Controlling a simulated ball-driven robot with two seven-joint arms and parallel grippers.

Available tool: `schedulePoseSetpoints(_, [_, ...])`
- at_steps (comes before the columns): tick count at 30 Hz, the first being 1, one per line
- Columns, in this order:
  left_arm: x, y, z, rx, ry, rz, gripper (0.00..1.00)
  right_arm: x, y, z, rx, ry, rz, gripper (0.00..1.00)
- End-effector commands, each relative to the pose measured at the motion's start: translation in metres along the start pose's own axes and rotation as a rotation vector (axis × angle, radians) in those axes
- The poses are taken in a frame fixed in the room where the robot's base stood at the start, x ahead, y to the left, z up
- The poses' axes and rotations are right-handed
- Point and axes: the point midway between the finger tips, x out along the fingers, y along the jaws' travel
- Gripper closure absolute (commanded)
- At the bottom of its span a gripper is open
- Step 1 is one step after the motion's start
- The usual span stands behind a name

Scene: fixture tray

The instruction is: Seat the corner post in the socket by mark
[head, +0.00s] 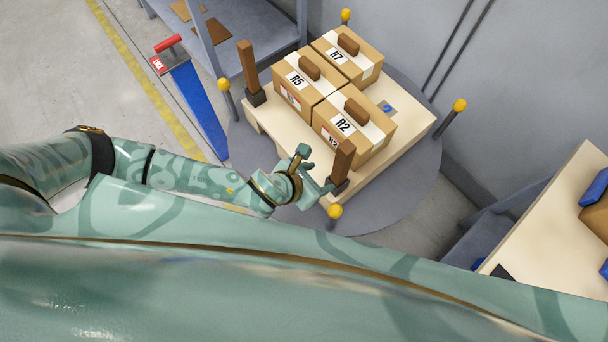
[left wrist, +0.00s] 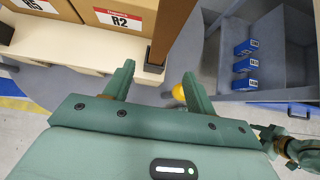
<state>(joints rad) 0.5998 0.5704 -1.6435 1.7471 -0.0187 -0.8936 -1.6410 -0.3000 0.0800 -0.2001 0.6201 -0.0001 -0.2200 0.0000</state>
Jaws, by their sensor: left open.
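A brown corner post (head: 343,160) stands nearly upright in a dark base at the near corner of the pale tray (head: 412,140). It also shows in the left wrist view (left wrist: 174,28). My left gripper (head: 318,172) is open beside this post; in the left wrist view its fingers (left wrist: 158,74) lie on either side of the post's foot. I cannot tell whether they touch it. A second brown post (head: 247,66) stands in a dark base at the left corner. A blue mark (head: 387,107) lies on the tray's right part; boxes hide part of the tray.
Boxes labelled R5 (head: 299,92), R7 (head: 352,65) and R2 (head: 352,122) fill most of the tray. Yellow-topped stakes (head: 450,118) surround it on a round grey platform (head: 415,185). A wall stands behind. My right arm seems to show at the left wrist view's right edge.

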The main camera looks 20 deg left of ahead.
Motion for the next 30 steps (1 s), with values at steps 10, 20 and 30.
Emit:
schedulePoseSetpoints(10, [-0.056,0.0,0.0,-0.001,0.0,-0.001,0.44,-0.019,0.002,-0.005,0.0,0.008,0.003,0.44])
schedulePoseSetpoints(20, [-0.058,0.0,-0.001,0.0,0.0,0.0,0.44,-0.019,0.002,-0.004,0.0,0.007,0.003,0.44])
schedulePoseSetpoints(30, [-0.058,0.0,-0.001,-0.008,0.0,0.0,0.44,-0.019,0.002,-0.004,0.0,0.007,0.003,0.44])
